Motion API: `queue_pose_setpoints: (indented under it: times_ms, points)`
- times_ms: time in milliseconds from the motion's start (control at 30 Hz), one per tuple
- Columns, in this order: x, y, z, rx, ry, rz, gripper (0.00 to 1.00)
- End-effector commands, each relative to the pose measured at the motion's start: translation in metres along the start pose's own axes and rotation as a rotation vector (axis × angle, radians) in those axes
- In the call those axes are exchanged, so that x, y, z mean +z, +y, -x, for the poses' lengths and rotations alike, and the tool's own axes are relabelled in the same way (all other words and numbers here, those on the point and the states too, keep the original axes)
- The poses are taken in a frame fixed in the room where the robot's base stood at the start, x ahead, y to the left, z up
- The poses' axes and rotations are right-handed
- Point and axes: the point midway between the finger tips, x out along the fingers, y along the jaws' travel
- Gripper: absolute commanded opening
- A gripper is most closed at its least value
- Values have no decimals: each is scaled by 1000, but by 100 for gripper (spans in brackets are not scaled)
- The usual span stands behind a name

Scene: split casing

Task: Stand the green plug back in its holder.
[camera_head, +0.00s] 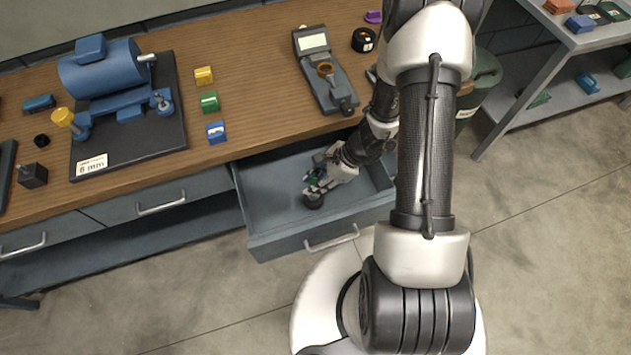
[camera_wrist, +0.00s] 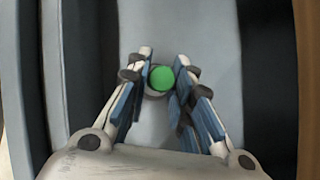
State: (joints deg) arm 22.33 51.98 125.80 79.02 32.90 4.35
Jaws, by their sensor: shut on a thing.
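The green plug (camera_wrist: 162,78) shows as a round green top between the two fingers of my gripper (camera_wrist: 160,82) in the wrist view. The fingers are shut on it. In the head view my gripper (camera_head: 317,182) is down inside the open drawer, with a little green showing between its fingers. A dark round holder (camera_head: 313,201) sits on the drawer floor at the fingertips. A grey rim shows just below the plug in the wrist view. I cannot tell whether the plug is in the holder or above it.
The open drawer (camera_head: 276,242) has walls close around my gripper. The wooden bench (camera_head: 255,60) above it holds a blue motor (camera_head: 100,72), yellow, green and blue blocks, and a grey meter (camera_head: 325,75). The drawer's left floor is clear.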

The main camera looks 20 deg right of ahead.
Motion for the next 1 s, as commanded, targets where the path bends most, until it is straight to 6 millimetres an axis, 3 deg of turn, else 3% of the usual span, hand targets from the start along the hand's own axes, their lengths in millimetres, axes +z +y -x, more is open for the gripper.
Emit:
queue_pose_setpoints:
  times_ms: [1000]
  points:
    - [-8,0,-13,0,0,0,0]
